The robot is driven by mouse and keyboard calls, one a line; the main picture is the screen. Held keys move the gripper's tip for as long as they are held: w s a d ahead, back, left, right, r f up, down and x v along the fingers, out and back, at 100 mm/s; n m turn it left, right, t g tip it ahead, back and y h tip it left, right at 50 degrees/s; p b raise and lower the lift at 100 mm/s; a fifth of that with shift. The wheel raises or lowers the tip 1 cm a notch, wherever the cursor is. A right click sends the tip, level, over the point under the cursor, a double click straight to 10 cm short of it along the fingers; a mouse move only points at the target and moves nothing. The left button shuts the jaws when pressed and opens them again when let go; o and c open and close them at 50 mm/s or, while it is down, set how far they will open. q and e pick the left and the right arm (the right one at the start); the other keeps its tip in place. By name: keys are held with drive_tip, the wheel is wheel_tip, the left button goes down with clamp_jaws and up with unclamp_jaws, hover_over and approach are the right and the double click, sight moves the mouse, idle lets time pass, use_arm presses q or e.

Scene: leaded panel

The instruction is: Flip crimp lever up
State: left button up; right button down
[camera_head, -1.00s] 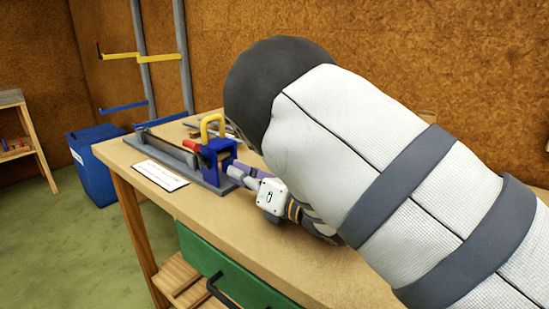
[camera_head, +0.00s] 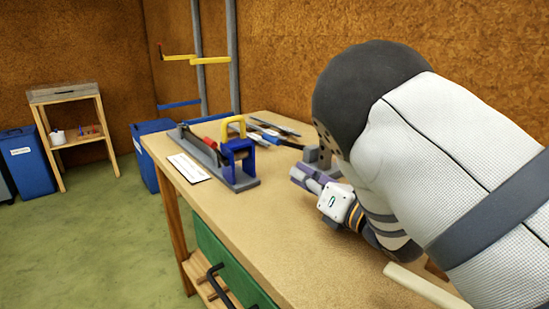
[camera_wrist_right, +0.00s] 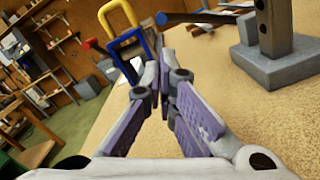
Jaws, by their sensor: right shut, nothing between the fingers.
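The crimping device stands on the wooden bench, with a long grey base (camera_head: 207,160), a blue upright block (camera_head: 237,150) and a yellow loop handle (camera_head: 234,122). A red grip (camera_head: 210,143) juts left from the block, slanting slightly upward; its exact joint is too small to tell. In the wrist view the yellow loop (camera_wrist_right: 118,18), blue frame (camera_wrist_right: 126,52) and red tip (camera_wrist_right: 88,44) show beyond the fingers. My right gripper (camera_head: 296,176) is shut and empty, to the right of the block and apart from it. Its purple-padded fingers (camera_wrist_right: 165,85) meet in the wrist view. My left gripper is out of view.
A grey stand (camera_wrist_right: 275,60) with an upright post is close on the right in the wrist view. Hand tools (camera_head: 265,133) lie behind the device. The bench front (camera_head: 240,220) is clear.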

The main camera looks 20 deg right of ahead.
sight(290, 144)
drive_tip(key=x, duration=0.9)
drive_tip(key=shift+w+a+b, duration=0.1)
drive_tip(key=shift+w+b, duration=0.2)
drive_tip(key=shift+w, duration=0.1)
drive_tip(key=shift+r, duration=0.1)
